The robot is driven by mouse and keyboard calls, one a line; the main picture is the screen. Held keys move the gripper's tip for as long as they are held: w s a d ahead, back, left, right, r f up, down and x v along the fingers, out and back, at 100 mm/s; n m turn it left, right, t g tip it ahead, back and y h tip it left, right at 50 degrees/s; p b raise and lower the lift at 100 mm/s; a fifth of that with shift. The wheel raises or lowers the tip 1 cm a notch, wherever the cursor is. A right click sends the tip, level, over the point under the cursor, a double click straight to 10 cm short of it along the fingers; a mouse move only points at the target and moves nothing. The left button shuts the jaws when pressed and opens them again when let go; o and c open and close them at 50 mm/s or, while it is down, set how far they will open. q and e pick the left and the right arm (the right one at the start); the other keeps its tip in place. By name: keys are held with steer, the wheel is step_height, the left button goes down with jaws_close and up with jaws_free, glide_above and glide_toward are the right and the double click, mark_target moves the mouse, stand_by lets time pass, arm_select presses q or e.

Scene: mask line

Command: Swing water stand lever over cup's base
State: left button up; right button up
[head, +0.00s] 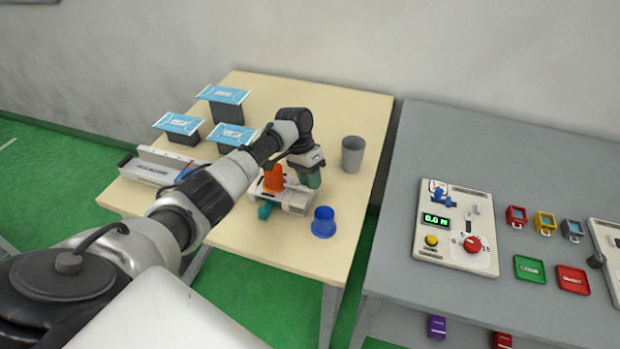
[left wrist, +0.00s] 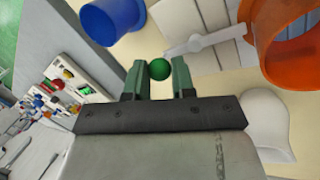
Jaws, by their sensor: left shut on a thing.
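My left gripper (head: 311,180) is over the right part of the white stand (head: 296,203) on the wooden table. In the left wrist view, its two green fingers (left wrist: 159,80) are closed on a green ball knob (left wrist: 159,69). A pale lever-like bar (left wrist: 205,42) lies just beyond the knob; I cannot tell whether they are joined. An orange cup-shaped part (head: 273,180) stands on the stand, and its round opening shows large in the left wrist view (left wrist: 262,50). A blue cup (head: 323,222) stands in front of the stand, apart from the gripper. My right gripper is not in view.
A grey bin (head: 352,155) stands to the right behind the gripper. Several dark boxes with blue packs (head: 223,95) and a white box (head: 158,168) are at the left. A grey table (head: 510,165) with a control panel (head: 456,228) is at the right, beyond a gap.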

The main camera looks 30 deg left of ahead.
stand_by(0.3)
arm_select(q)
steer(key=o, duration=0.9)
steer(key=shift+r, duration=0.1)
steer(key=s+b+v, duration=0.1)
steer(key=b+v, duration=0.1)
steer(key=v, duration=0.8)
steer(key=shift+w+a+r, duration=0.15)
steer(key=shift+w+r, duration=0.05)
steer(key=shift+w, duration=0.3)
